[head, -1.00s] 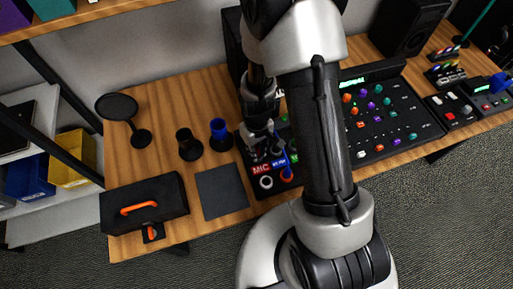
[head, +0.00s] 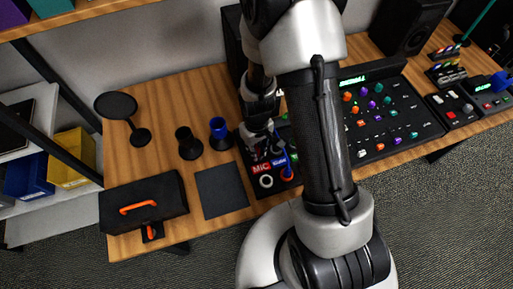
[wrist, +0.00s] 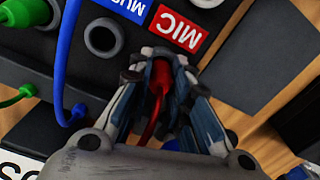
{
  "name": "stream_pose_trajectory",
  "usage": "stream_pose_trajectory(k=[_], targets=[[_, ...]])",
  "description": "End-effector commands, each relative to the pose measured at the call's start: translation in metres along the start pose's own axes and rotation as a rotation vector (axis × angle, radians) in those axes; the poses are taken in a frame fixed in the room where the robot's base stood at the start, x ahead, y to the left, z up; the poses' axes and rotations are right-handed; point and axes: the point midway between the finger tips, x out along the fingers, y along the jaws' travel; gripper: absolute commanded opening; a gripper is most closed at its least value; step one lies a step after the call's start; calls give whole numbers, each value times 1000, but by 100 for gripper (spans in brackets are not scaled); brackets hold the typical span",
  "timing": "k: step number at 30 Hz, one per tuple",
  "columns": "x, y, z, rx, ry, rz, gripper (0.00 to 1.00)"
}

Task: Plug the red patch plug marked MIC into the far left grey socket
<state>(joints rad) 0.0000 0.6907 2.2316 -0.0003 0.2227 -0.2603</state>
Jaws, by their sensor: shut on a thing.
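My gripper (wrist: 158,72) is shut on the red plug (wrist: 157,76), whose red cable trails back between the fingers. In the head view my gripper (head: 262,152) is over the left end of the black socket panel (head: 286,188), partly hidden by my arm. The plug is beside the red MIC label (wrist: 178,28), on the label's far side. The label also shows in the head view (head: 261,168). The fingers hide the panel under the plug, including the far left grey socket, so I cannot tell whether the plug is in it. An empty grey socket (wrist: 103,37) shows beside the plug.
A blue cable (wrist: 62,70) and green plugs (wrist: 84,12) are close to my gripper. A dark mat (head: 221,191), a black case (head: 144,202) and two cup-like stands, one black (head: 188,144) and one blue (head: 220,134), are to the left. A mixer (head: 385,120) is to the right.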

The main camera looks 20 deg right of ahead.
Motion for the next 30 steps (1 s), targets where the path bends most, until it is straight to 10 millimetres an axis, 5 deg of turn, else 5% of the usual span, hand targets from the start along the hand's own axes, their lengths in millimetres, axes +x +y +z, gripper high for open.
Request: stream_pose_trajectory(k=[3, 4, 12, 21, 30], targets=[[0, 0, 0, 0, 0, 0, 0], [0, 0, 0, 0, 0, 0, 19], [0, 0, 0, 0, 0, 0, 37], [0, 0, 0, 0, 0, 0, 42], [0, 0, 0, 0, 0, 0, 61]])
